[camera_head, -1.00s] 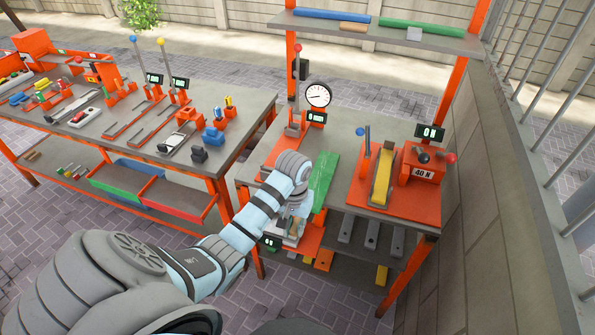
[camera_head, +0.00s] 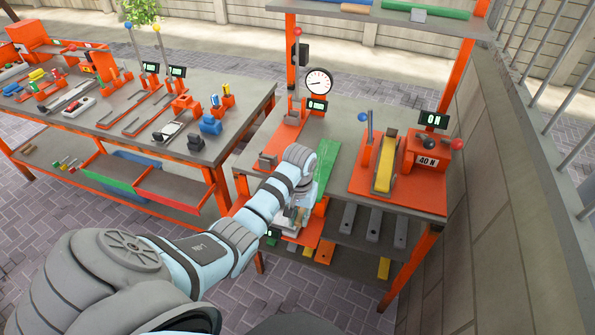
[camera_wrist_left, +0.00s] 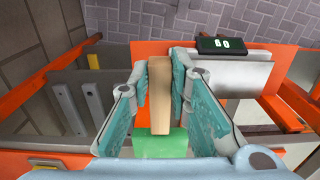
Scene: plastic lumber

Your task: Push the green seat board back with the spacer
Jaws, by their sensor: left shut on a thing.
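The green seat board (camera_head: 327,160) lies on the grey top of the right bench, its near end at the front edge. Part of it is hidden by my left arm, and its end also shows at the bottom of the left wrist view (camera_wrist_left: 160,143). My left gripper (camera_head: 291,214) is low at the front of this bench. In the left wrist view the fingers (camera_wrist_left: 160,78) are shut on the tan spacer (camera_wrist_left: 160,98), one on each side. The spacer's lower end appears to meet the green board; contact is unclear. My right gripper is out of view.
A round dial gauge (camera_head: 317,81) stands behind the board. An orange fixture (camera_head: 400,182) with a yellow strip is to its right. Grey bars (camera_head: 373,223) sit below the bench top. A dark display (camera_wrist_left: 222,44) is near my fingers. A wall closes the right side.

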